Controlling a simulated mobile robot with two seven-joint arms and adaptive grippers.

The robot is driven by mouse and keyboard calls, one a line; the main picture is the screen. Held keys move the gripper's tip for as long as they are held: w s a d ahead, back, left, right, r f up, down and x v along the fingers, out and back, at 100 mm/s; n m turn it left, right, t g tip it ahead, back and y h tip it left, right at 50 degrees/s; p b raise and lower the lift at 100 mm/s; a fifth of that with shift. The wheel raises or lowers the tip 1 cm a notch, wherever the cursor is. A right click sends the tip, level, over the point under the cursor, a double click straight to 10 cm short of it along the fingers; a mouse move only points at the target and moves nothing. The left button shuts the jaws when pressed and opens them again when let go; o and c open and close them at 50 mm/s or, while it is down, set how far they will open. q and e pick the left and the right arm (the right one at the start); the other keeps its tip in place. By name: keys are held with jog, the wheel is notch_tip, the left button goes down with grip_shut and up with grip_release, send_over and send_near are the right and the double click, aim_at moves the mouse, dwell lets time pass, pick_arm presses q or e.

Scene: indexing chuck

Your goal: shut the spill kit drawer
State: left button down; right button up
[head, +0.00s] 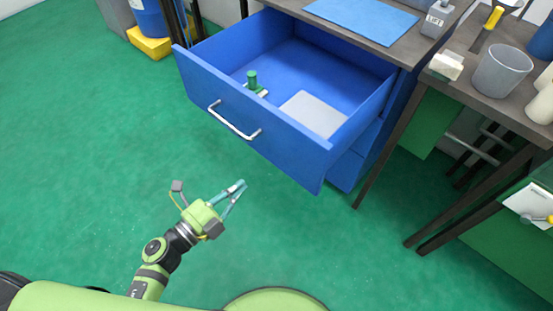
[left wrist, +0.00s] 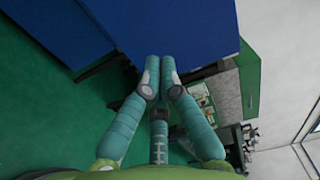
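The blue drawer (head: 285,138) stands pulled well out from under the grey worktop in the head view. Its pale bar handle (head: 233,125) is on the front panel. My left gripper (head: 243,184) is in front of and below the drawer front, apart from the handle. Its teal fingers come together at the tips in the left wrist view (left wrist: 160,62), with nothing seen between them. Blue surfaces fill the top of that view; I cannot tell which is the drawer front. The handle does not show there. My right gripper is not in view.
The drawer holds a green upright piece (head: 252,80) and a pale flat sheet (head: 313,115). A blue mat (head: 362,18) lies on the worktop. A grey cup (head: 502,70) stands on the bench at right. Green floor (head: 90,170) is clear at left.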

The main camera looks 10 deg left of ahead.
aim_at(280, 150)
pick_arm(q)
jog(key=p+x, duration=0.1)
jog(key=x, duration=1)
jog(key=shift+w, duration=0.15)
jog(key=shift+w+d, duration=0.4)
jog(key=shift+w, duration=0.05)
